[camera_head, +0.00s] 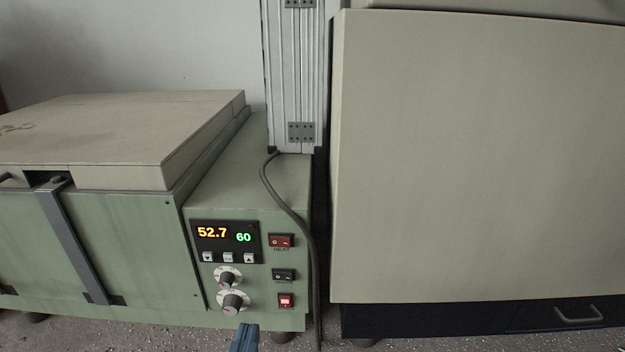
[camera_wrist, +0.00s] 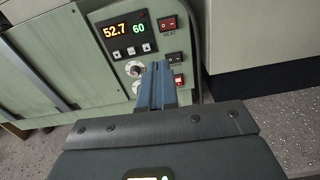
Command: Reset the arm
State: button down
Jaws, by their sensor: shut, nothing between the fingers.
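My gripper (camera_head: 245,338) shows at the bottom edge of the head view, with only its blue fingertips in sight. In the wrist view my gripper (camera_wrist: 157,72) has its two blue fingers together with nothing between them. The fingertips point at the lower part of a green control panel (camera_head: 212,290), near its knobs and switches. They cover part of the panel in the wrist view. I cannot tell whether they touch it. The rest of my arm is out of the head view.
The green machine has a beige lid (camera_head: 120,130), shut, and a display (camera_head: 225,238) reading 52.7 and 60. A lit red switch (camera_head: 286,300) is at lower right. A black cable (camera_head: 290,215) hangs beside it. A large beige cabinet (camera_head: 480,160) stands at right.

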jog(key=s+d+f+m+g+y, duration=0.1)
jog(key=s+d+f+m+g, duration=0.1)
jog(key=s+d+f+m, duration=0.4)
jog(key=s+d+f+m+g+y, duration=0.15)
jog(key=s+d+f+m, duration=0.25)
jog(key=d+f+m, duration=0.4)
jog(key=s+d+r+m+h, duration=0.1)
jog(key=s+d+r+m, duration=0.3)
jog(key=s+d+m, duration=0.4)
jog(key=s+d+r+m+h, duration=0.2)
jog(key=s+d+m, duration=0.6)
jog(key=m, duration=0.6)
jog(key=shift+d+r+t, duration=0.35)
jog(key=shift+d+r, duration=0.2)
jog(key=shift+r, duration=0.35)
